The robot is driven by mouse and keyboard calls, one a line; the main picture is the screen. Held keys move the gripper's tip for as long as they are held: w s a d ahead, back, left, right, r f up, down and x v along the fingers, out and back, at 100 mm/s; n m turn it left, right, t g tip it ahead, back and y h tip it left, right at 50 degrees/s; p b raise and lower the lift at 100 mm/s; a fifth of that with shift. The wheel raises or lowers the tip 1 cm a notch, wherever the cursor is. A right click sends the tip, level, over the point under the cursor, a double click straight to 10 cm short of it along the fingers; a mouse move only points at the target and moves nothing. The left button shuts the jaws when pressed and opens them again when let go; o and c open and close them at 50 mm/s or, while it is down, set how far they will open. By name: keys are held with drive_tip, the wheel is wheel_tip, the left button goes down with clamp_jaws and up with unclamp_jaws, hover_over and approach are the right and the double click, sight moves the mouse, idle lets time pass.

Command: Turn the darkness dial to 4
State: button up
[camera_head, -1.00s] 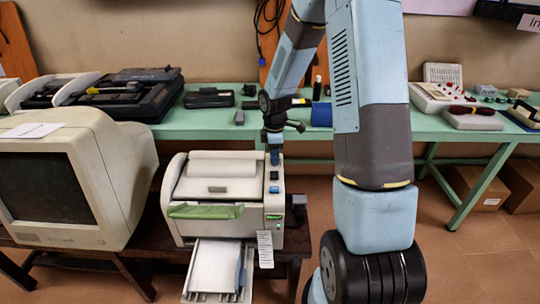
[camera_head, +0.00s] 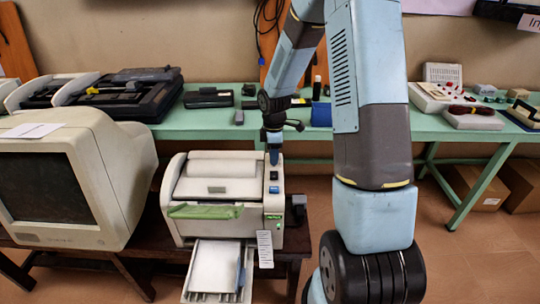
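A white printer-like machine (camera_head: 215,187) stands on the dark brown table, with a green strip across its front. A narrow control panel (camera_head: 274,203) runs down its right side, with a small blue part and dark parts on it. I cannot make out a dial's marks or setting at this size. My gripper (camera_head: 274,158) points down at the top end of this panel, touching or just above it. Its fingers are too small to tell whether they are open or shut. Whatever lies right under the fingertips is hidden.
A bulky old monitor (camera_head: 75,180) stands left of the machine. A paper tray (camera_head: 216,270) juts out in front, and a paper tag (camera_head: 265,249) hangs at the right. Behind, a green table (camera_head: 225,128) carries several old devices. My arm covers the area right of the machine.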

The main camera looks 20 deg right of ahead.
drive_tip(key=o, duration=0.4)
drive_tip(key=shift+w, duration=0.15)
wheel_tip(320, 180, up, 14)
drive_tip(key=shift+f, duration=0.15)
idle(0.4)
